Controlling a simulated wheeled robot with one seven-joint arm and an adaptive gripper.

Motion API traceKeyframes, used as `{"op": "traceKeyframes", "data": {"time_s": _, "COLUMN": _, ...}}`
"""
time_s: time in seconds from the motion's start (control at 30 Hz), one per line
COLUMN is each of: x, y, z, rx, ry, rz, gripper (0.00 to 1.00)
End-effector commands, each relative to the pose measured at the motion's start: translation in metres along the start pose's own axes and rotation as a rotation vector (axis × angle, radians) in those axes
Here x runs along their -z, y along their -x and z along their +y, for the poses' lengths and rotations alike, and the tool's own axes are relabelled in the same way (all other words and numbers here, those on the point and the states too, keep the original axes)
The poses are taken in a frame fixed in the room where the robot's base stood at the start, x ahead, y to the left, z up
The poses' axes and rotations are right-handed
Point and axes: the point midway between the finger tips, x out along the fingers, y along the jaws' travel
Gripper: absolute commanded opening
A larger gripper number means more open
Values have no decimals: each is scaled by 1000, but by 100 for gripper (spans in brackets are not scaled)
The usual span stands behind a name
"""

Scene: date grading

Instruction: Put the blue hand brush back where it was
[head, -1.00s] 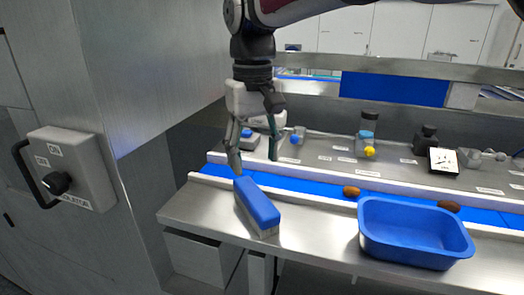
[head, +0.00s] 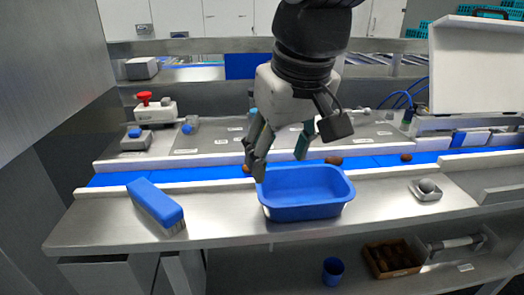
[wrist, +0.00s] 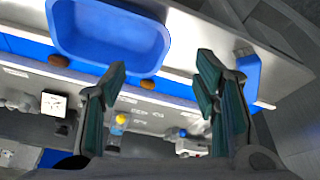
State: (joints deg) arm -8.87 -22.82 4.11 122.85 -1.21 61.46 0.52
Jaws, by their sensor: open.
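The blue hand brush (head: 156,203) lies on the left part of the steel table, its pale bristles facing down. In the wrist view its blue back (wrist: 247,78) shows at the right, partly behind a finger. My gripper (head: 280,165) is open and empty, above the blue tub and to the right of the brush in the head view. Nothing is between its fingers (wrist: 165,85) in the wrist view.
A blue tub (head: 305,212) stands on the steel table (head: 240,228). Brown dates (head: 333,160) lie on the blue belt behind it. A small grey dish (head: 426,190) sits at the right.

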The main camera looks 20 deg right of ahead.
Motion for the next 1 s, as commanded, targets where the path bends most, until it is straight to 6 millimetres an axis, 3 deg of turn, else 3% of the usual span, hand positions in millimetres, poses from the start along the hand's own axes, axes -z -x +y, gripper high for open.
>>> {"op": "traceKeyframes", "data": {"time_s": 0.1, "x": -44, "y": -2, "z": 24, "rx": -20, "ry": -93, "rz": 68, "gripper": 56}}
{"op": "traceKeyframes", "data": {"time_s": 0.2, "x": -71, "y": -8, "z": 36, "rx": -32, "ry": -151, "rz": 113, "gripper": 56}}
{"op": "traceKeyframes", "data": {"time_s": 0.33, "x": -94, "y": -16, "z": 44, "rx": -41, "ry": -199, "rz": 149, "gripper": 56}}
{"op": "traceKeyframes", "data": {"time_s": 0.5, "x": -104, "y": -20, "z": 46, "rx": -44, "ry": -218, "rz": 165, "gripper": 56}}
{"op": "traceKeyframes", "data": {"time_s": 0.93, "x": -103, "y": -20, "z": 46, "rx": -44, "ry": -217, "rz": 164, "gripper": 56}}
{"op": "traceKeyframes", "data": {"time_s": 0.97, "x": -103, "y": -20, "z": 46, "rx": -44, "ry": -217, "rz": 164, "gripper": 53}}
{"op": "traceKeyframes", "data": {"time_s": 1.0, "x": -103, "y": -20, "z": 46, "rx": -44, "ry": -217, "rz": 164, "gripper": 44}}
